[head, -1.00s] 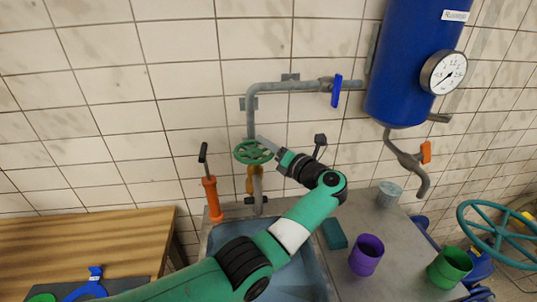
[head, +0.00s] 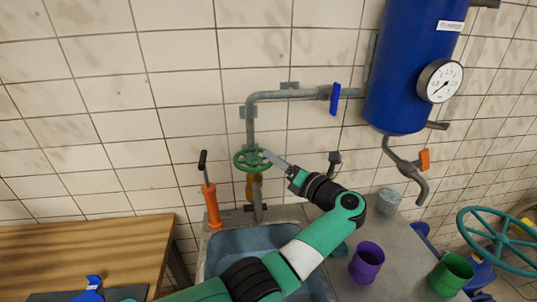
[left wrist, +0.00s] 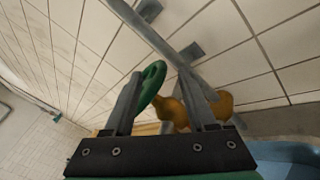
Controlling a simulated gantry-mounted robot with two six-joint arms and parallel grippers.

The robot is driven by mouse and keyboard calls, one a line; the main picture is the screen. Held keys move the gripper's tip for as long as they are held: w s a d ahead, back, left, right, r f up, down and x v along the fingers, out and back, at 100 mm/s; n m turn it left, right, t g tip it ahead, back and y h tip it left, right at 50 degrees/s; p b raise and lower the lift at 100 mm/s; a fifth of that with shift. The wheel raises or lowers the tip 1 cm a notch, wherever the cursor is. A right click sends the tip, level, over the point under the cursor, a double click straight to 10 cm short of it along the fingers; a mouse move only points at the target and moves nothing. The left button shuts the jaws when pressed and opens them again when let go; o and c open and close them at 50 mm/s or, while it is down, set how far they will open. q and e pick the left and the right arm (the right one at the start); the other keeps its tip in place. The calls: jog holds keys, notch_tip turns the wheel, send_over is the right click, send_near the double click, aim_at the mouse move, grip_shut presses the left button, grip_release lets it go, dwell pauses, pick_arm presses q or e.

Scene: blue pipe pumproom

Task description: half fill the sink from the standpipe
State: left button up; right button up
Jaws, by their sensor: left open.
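The green handwheel (head: 250,159) sits on the standpipe (head: 250,125) at the wall, above a brass valve body (head: 254,188) and a grey spout. The sink (head: 250,240) lies below, blue-grey inside; I cannot tell its water level, and my arm hides part of it. My left gripper (head: 267,155) is open at the wheel's right rim. In the left wrist view, the wheel (left wrist: 152,84) shows between the open fingers (left wrist: 163,86), nearer the left one. I cannot tell whether they touch. The brass body shows behind the fingers. My right gripper is out of view.
A blue lever (head: 335,98) is on the upper pipe. A blue tank with gauge (head: 439,80) hangs right. Purple (head: 367,262) and green (head: 450,274) cups stand on the counter. A wooden table (head: 80,248) is left.

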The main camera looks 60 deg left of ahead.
pick_arm(q)
jog(key=w+d, duration=0.1)
jog(key=d, duration=0.6)
jog(key=shift+w, duration=0.15)
